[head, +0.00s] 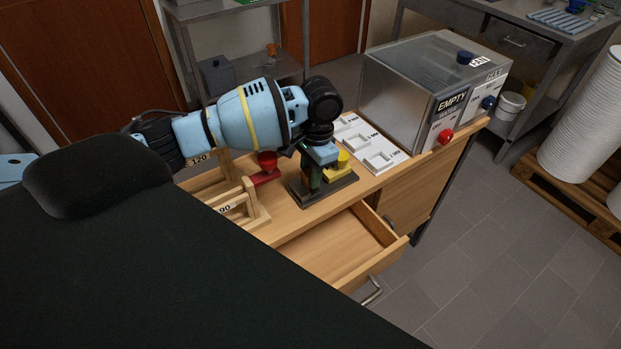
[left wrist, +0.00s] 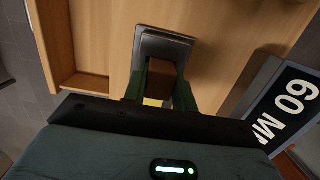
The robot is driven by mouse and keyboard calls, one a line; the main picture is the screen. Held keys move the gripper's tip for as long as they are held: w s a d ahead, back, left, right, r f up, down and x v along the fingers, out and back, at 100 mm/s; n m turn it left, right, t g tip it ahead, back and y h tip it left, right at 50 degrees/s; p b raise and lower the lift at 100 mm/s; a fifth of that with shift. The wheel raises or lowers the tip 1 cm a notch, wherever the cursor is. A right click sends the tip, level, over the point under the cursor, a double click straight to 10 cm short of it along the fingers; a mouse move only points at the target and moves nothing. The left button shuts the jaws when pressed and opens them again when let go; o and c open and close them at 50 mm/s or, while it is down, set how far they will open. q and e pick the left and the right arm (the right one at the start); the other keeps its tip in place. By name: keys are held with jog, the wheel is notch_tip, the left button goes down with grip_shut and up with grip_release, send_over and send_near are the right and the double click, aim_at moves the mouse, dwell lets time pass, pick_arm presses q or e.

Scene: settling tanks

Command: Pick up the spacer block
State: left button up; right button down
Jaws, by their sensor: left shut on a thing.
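My left gripper (head: 312,178) points down over a dark stand (head: 349,186) on the wooden bench. Its dark green fingers also show in the left wrist view (left wrist: 161,88). They are shut on a small block between them, which I take to be the spacer block (left wrist: 152,102). Only a yellow patch and a brownish part of it show; the fingers and palm hide the rest. I cannot tell whether it touches the stand. A yellow piece with a round knob (head: 341,165) is just right of the gripper. My right gripper is not in view.
A red piece with a knob (head: 266,170) and wooden racks (head: 247,203) are left of the stand. White labelled trays (head: 378,153) and a grey clear-topped box (head: 410,90) are to the right. An open drawer (head: 345,250) juts out in front.

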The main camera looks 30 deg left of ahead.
pick_arm(q)
jog(key=shift+c, duration=0.9)
jog(key=shift+r, duration=0.55)
jog(key=r, duration=0.1)
jog(key=d+r, duration=0.1)
jog(key=shift+d+r, duration=0.1)
jog(key=shift+r, duration=0.2)
jog(key=s+d+r, duration=0.1)
jog(key=d, duration=1.3)
jog(key=shift+s+d+r, duration=0.15)
jog(key=shift+s+d, duration=0.2)
jog(key=shift+d, duration=0.05)
jog(key=shift+a, duration=0.1)
